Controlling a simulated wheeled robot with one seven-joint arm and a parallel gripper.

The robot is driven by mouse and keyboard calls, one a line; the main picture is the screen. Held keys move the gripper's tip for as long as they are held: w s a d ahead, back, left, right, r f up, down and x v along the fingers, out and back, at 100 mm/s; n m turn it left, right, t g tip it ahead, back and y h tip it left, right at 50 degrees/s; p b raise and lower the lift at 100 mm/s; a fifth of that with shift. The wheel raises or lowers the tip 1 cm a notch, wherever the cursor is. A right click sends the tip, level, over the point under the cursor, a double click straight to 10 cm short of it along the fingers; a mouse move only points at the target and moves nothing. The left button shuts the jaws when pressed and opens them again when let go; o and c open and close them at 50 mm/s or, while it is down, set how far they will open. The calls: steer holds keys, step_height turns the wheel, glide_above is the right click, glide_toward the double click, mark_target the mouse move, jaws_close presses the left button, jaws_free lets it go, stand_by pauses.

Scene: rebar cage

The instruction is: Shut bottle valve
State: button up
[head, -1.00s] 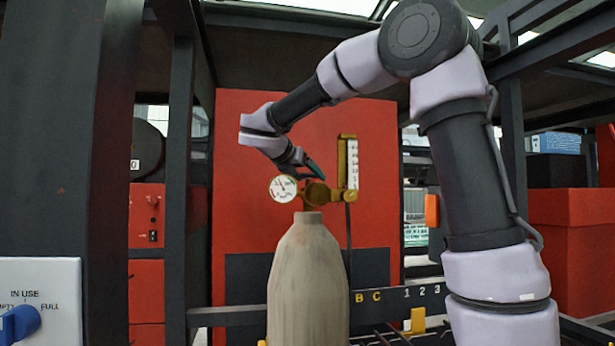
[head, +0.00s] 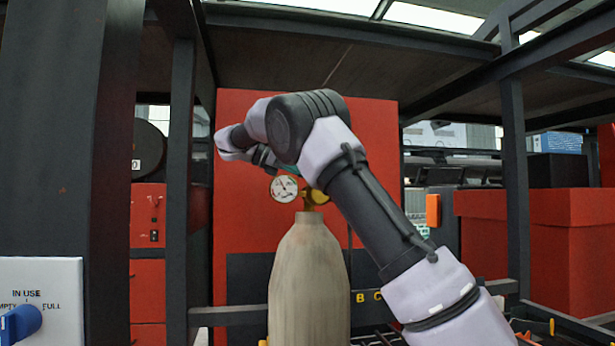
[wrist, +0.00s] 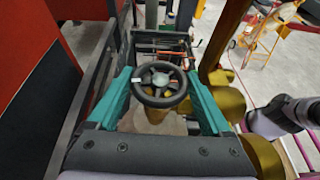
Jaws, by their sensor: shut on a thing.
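A tall beige bottle (head: 309,280) stands upright in the middle of the head view. Its brass valve and regulator (head: 315,197) sit on top with a round white gauge (head: 284,189). In the wrist view a black spoked handwheel (wrist: 161,100) lies between the teal fingers of my gripper (wrist: 163,80). The fingers are shut on the wheel from both sides. Brass parts (wrist: 226,95) show just right of the fingers. In the head view my arm hides the wheel and most of my gripper, with only a little teal (head: 264,157) showing above the gauge.
A white plate marked IN USE and FULL, with a blue knob (head: 22,322), is at the lower left. Dark posts (head: 180,200) stand left of the bottle. A red panel (head: 240,120) is behind it. Red boxes (head: 540,240) stand at right.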

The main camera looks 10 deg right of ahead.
steer(key=shift+w+m+g, duration=0.1)
steer(key=shift+m+g, duration=0.7)
steer(key=shift+g, duration=0.1)
steer(key=shift+m+g, duration=0.3)
steer(key=o, duration=1.2)
steer(key=shift+c, duration=0.2)
steer(key=shift+n, duration=0.4)
